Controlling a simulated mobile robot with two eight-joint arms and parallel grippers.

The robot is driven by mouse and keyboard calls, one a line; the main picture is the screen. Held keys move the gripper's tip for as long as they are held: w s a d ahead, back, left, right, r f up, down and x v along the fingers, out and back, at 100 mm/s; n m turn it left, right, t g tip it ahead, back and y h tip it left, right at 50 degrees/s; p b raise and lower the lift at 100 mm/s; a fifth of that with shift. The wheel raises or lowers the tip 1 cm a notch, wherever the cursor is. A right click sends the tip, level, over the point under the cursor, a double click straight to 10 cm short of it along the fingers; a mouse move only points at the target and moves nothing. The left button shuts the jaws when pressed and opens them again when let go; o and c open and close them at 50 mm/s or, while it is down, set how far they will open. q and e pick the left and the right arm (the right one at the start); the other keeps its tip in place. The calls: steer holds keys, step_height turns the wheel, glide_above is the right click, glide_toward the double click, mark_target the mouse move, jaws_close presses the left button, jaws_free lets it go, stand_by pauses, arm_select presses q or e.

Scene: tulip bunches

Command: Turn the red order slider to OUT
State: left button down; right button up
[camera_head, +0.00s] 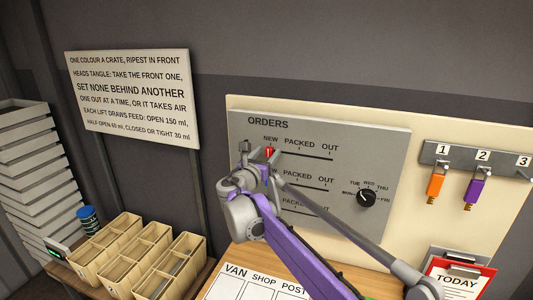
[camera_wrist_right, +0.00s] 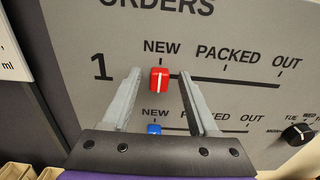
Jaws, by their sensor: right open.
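The red order slider (camera_wrist_right: 159,80) sits at the NEW end of row 1 on the grey ORDERS panel (camera_wrist_right: 90,30). It also shows in the head view (camera_head: 270,152), just beyond my gripper. OUT is the label at the right end of the same slot. My right gripper (camera_wrist_right: 160,74) is open, with one finger on the left and one on the right of the red slider. I cannot tell whether either finger touches it. My left gripper is in neither view.
A blue slider (camera_wrist_right: 153,128) sits at NEW in the row below, partly hidden by my gripper. A black day dial (camera_head: 367,198) is at the panel's lower right. Orange (camera_head: 437,183) and purple (camera_head: 475,188) tags hang further right. Wooden crates (camera_head: 140,250) stand at lower left.

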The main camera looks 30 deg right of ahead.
jaws_close()
stand_by(0.3)
stand_by(1.1)
